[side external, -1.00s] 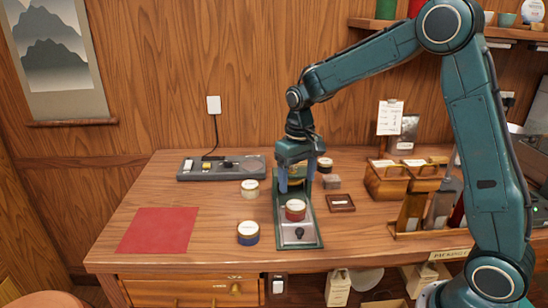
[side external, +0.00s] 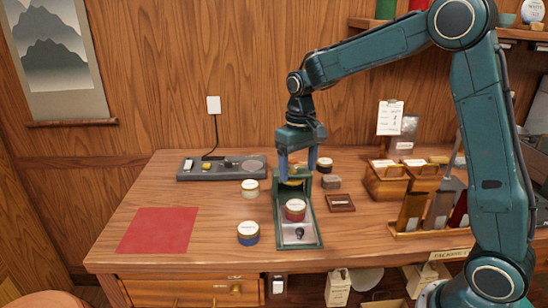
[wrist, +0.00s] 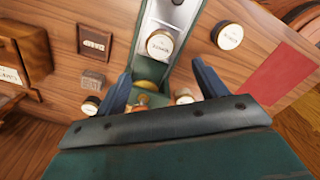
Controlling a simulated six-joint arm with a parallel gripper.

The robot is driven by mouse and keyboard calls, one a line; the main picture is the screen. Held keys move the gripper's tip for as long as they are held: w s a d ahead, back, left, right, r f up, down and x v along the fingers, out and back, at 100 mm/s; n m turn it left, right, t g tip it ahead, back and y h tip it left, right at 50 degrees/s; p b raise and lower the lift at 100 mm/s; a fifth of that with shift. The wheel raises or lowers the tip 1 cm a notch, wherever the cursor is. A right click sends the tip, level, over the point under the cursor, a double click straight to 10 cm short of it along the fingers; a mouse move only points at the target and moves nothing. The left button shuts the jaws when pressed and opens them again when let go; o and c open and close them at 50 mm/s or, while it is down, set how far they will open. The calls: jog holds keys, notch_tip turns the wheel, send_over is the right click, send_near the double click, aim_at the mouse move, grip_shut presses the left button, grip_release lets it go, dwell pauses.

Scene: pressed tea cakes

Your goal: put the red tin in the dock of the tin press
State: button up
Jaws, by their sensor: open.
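The red tin (side external: 295,210), with a pale labelled lid, sits upright on the metal plate of the green tin press (side external: 311,229), in front of the press's upright back part. In the wrist view the same tin (wrist: 160,45) shows lid-up on the press (wrist: 193,22). My gripper (side external: 297,178) is open and empty, above the back part of the press, behind the tin and apart from it. In the wrist view its two blue fingers stand wide apart with a brass part of the press between them. Whether the tin is fully seated is too small to tell.
A blue tin (side external: 248,233) and a cream tin (side external: 250,189) stand left of the press, a dark tin (side external: 325,165) behind it. A small brown tray (side external: 340,203) lies to the right. A grey device (side external: 222,168) stands at the back. The red mat (side external: 157,231) is bare.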

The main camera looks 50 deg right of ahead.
jog(key=s+a+r+t, duration=0.1)
jog(key=s+r+t, duration=0.1)
jog(key=s, duration=0.6)
jog(key=s+a+r+n+t, duration=0.1)
jog(key=s+r, duration=0.3)
jog(key=s, duration=0.5)
jog(key=s+a+r+n+t, duration=0.1)
jog(key=s+a+r+t, duration=0.1)
jog(key=s, duration=0.6)
jog(key=shift+s+a+r+t, duration=0.25)
jog(key=shift+r+t, duration=0.05)
jog(key=shift+r, duration=0.15)
